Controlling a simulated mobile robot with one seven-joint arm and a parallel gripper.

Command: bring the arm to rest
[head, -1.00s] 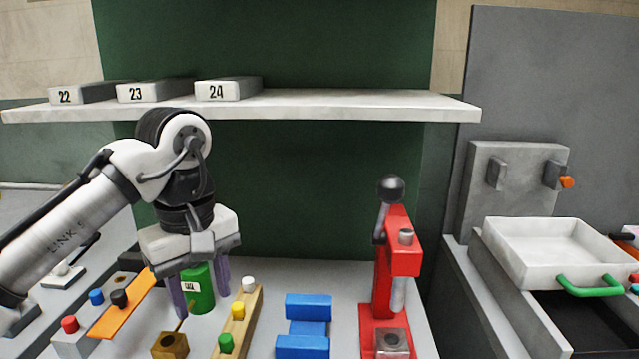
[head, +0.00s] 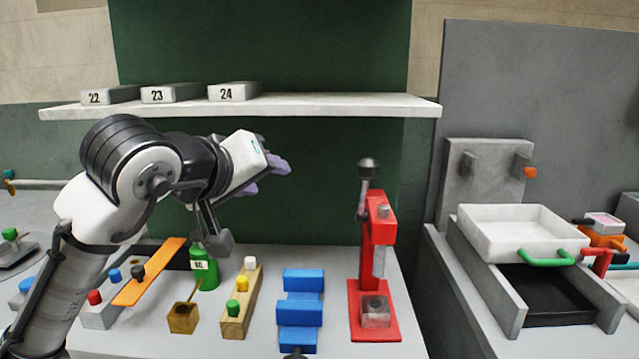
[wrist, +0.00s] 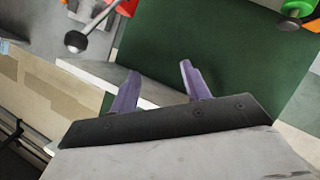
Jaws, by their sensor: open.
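My gripper (head: 268,176) is raised above the bench in the head view, pointing right and tilted, below the shelf. Its two purple fingers are spread apart with nothing between them. In the wrist view the fingers (wrist: 157,88) also stand apart and empty, with the green wall panel and shelf edge beyond them. My arm comes in from the lower left of the head view and bends at a black and white joint.
A white shelf (head: 330,106) with blocks 22, 23 and 24 hangs above. Below are a green cylinder (head: 206,272), a wooden peg block (head: 238,310), blue blocks (head: 300,312) and a red press (head: 376,290). A white tray (head: 515,235) stands right. Space between gripper and press is clear.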

